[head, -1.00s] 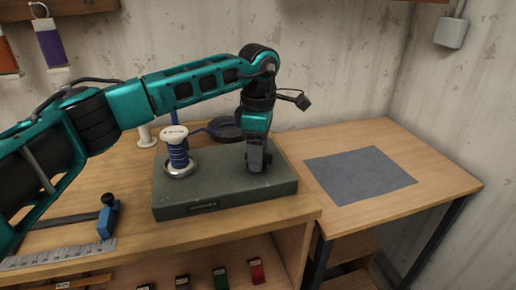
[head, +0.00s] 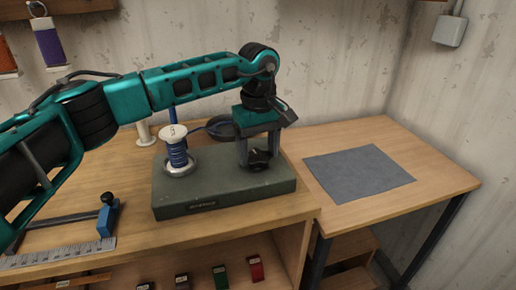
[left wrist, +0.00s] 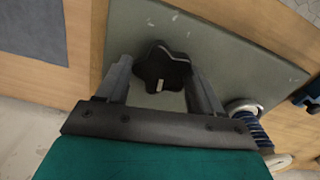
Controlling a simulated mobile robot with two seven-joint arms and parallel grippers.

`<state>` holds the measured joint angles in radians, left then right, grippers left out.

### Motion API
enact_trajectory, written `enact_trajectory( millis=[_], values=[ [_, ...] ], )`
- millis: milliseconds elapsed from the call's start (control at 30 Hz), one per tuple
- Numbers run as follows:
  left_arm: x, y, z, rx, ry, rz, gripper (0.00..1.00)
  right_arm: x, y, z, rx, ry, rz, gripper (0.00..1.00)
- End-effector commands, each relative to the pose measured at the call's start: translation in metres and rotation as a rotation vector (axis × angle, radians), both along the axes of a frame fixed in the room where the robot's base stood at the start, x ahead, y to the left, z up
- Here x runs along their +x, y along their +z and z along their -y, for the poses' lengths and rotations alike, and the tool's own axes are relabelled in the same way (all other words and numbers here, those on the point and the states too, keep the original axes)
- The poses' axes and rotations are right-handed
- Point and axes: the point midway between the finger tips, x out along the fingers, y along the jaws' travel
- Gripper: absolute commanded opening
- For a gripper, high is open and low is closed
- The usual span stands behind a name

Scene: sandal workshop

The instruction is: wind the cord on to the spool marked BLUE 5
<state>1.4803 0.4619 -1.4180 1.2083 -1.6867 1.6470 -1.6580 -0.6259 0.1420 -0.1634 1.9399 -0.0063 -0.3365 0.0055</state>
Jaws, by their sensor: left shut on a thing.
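A spool with a white top (head: 172,132) stands upright on the grey-green winder base (head: 230,200), with blue cord (head: 177,155) around its core. It also shows at the lower right of the left wrist view (left wrist: 250,125). I cannot read its label. A thin cord appears to run from the spool toward a dark round dish (head: 222,127) behind the base. My left gripper (head: 259,155) points down at the base's right side, shut on a black lobed knob (left wrist: 161,70), one finger on each side. My right gripper is out of view.
A grey mat (head: 360,175) lies on the right bench, which is otherwise clear. A steel ruler (head: 60,254) and a blue clamp (head: 107,217) lie at front left. A white post-like object (head: 145,132) stands behind. Coloured blocks (head: 220,276) sit on the shelf below.

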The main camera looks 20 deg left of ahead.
Motion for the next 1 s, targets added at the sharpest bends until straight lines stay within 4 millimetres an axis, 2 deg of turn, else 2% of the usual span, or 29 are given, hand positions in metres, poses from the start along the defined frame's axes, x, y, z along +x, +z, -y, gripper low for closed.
enact_trajectory(
  millis=[500,1000],
  values=[
    [-0.0007,0.0008,0.0008,-0.002,-0.406,0.001,0.36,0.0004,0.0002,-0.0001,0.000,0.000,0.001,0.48],
    [-0.0010,0.0007,0.0009,-0.001,-0.526,0.002,0.36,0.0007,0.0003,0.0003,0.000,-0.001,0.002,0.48]
  ],
)
